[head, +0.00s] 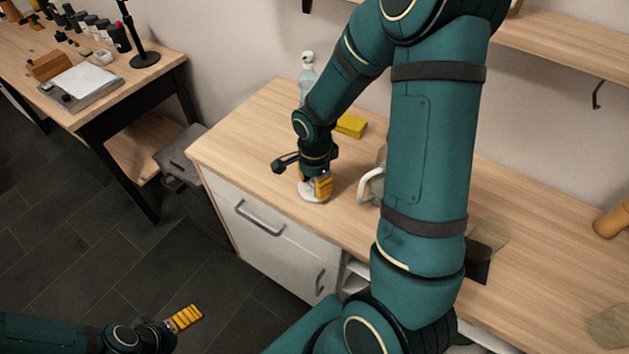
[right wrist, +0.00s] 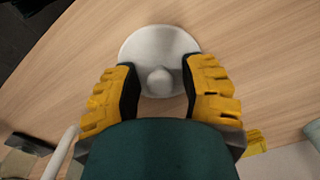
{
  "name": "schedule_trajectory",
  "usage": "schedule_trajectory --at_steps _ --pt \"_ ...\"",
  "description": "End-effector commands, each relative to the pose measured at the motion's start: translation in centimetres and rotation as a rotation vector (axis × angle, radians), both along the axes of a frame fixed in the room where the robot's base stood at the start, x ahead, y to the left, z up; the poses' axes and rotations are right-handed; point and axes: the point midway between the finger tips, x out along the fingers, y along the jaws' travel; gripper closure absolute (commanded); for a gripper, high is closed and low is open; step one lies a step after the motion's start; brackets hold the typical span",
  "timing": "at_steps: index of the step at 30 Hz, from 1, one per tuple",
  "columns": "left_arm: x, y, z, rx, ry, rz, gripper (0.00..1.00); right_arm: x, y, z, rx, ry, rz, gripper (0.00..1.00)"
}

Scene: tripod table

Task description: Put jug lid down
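The jug lid (head: 313,194) is a round, pale disc with a small knob. It appears to lie flat on the wooden counter (head: 262,137), near its front edge. My right gripper (head: 323,184) is just above it, pointing down. In the right wrist view, the lid (right wrist: 158,47) shows beyond the yellow fingers, which stand apart with a gap on each side of the knob. The jug (head: 372,187) stands to the right, its pale handle showing and its body mostly hidden by my right arm. My left gripper (head: 187,318) is low over the floor, seen side-on, away from the counter.
A yellow sponge (head: 351,126) and a clear bottle (head: 308,68) are at the back of the counter. A dark block (head: 478,262) and a wooden cylinder (head: 612,220) are farther right. The counter left of the lid is clear. A separate table (head: 150,77) stands at the far left.

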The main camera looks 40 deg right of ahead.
Motion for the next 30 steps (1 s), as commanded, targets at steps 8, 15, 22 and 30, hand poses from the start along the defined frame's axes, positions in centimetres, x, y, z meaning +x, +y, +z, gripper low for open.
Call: schedule_trajectory --at_steps 8,15,22,30 --pt "-0.1 0.0 0.7 0.0 0.002 0.0 0.0 0.1 0.0 1.3 -0.001 -0.003 0.0 0.58" --pt "-0.3 0.0 1.9 -0.001 0.007 -0.001 0.0 0.1 0.0 6.2 -0.001 -0.005 -0.001 0.58" --pt "0.0 0.0 2.8 -0.001 0.001 0.004 0.0 0.1 0.0 10.4 0.0 -0.004 -0.001 0.58" --pt "0.1 0.0 3.2 0.001 -0.002 0.006 0.0 0.0 0.0 12.3 0.0 0.0 0.001 0.58"
